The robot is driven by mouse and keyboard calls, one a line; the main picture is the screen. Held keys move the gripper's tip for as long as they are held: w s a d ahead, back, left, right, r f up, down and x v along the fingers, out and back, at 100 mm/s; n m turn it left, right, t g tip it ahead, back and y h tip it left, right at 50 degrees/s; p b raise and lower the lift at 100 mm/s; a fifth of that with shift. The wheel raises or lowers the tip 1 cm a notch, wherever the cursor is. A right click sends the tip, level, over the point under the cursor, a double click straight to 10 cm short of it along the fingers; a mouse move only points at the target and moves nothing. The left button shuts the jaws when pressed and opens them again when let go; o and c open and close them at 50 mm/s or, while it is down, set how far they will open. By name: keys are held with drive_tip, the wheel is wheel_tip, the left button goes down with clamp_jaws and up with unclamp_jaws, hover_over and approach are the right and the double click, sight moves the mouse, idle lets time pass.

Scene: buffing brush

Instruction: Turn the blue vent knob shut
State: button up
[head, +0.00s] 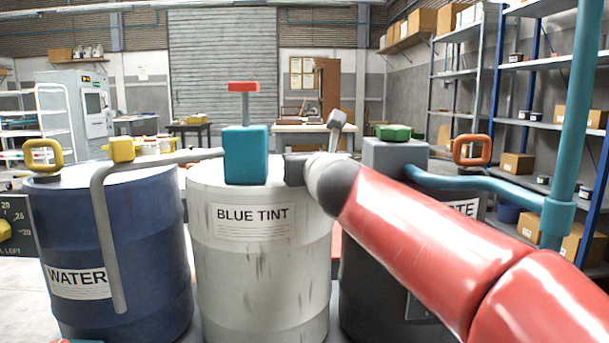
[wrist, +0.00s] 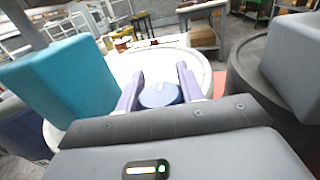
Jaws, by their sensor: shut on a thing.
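The blue vent knob (wrist: 158,96) is a round blue disc with a small pale mark, on the lid of the white BLUE TINT drum (head: 262,265). In the wrist view my gripper (wrist: 160,76) has one finger on each side of the knob, shut on it. In the head view my gripper (head: 298,170) is over the drum lid, right of the teal block (head: 246,155). The knob is hidden there. The teal block also shows at the left in the wrist view (wrist: 62,82).
A blue WATER drum (head: 120,240) stands left, with a grey pipe (head: 105,230) running to the teal block. A red-topped handle (head: 243,88) rises from the block. A dark drum with a grey box (head: 393,155) and teal pipe (head: 480,183) stands right, partly behind my arm.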

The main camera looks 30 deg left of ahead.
drive_tip(key=o, duration=1)
drive_tip(key=v, duration=0.7)
drive_tip(key=shift+s+d+b, duration=0.25)
drive_tip(key=shift+s+b, duration=0.05)
drive_tip(key=shift+b, duration=0.15)
